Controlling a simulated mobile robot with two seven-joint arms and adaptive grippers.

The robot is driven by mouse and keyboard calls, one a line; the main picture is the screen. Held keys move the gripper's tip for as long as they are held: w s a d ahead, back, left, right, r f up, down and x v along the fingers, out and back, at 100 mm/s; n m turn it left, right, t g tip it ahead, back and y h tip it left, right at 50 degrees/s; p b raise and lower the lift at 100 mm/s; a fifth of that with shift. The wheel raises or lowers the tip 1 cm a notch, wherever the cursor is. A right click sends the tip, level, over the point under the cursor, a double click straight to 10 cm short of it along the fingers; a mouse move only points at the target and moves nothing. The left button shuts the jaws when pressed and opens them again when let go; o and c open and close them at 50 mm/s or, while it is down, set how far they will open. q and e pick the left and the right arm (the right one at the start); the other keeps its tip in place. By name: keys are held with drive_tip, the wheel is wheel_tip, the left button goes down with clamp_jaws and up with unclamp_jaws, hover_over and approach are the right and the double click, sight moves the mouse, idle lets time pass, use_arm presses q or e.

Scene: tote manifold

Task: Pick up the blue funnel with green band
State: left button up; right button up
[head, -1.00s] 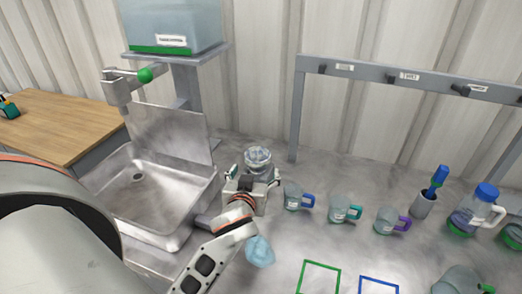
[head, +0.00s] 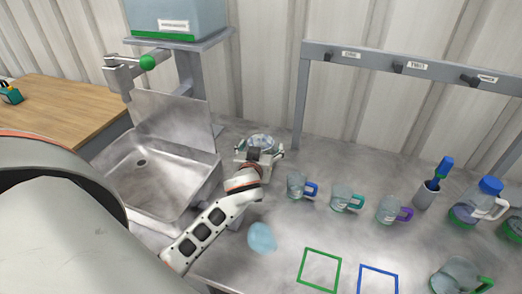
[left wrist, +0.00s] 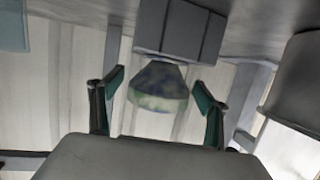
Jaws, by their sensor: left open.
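My left gripper (head: 259,152) is at the back of the metal counter, right of the sink; its open fingers also show in the left wrist view (left wrist: 159,91). A patchy, pale, glassy, rounded piece (head: 262,141) shows just beyond the gripper. In the left wrist view, a tapered piece with grey-green and pale patches (left wrist: 158,86) sits between the fingers, with gaps on both sides, against a grey block (left wrist: 180,32). I cannot make out a clear blue funnel with a green band. My right gripper is not in view.
A metal sink (head: 150,175) is at left. Mugs with blue (head: 296,186), teal (head: 341,197) and purple (head: 389,210) handles stand in a row. A grey rack (head: 390,65) stands behind. Green (head: 320,270) and blue outlines mark the counter.

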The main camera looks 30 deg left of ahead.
use_arm(q)
drive_tip(key=c, duration=1.1)
drive_tip(key=shift+r, duration=0.1)
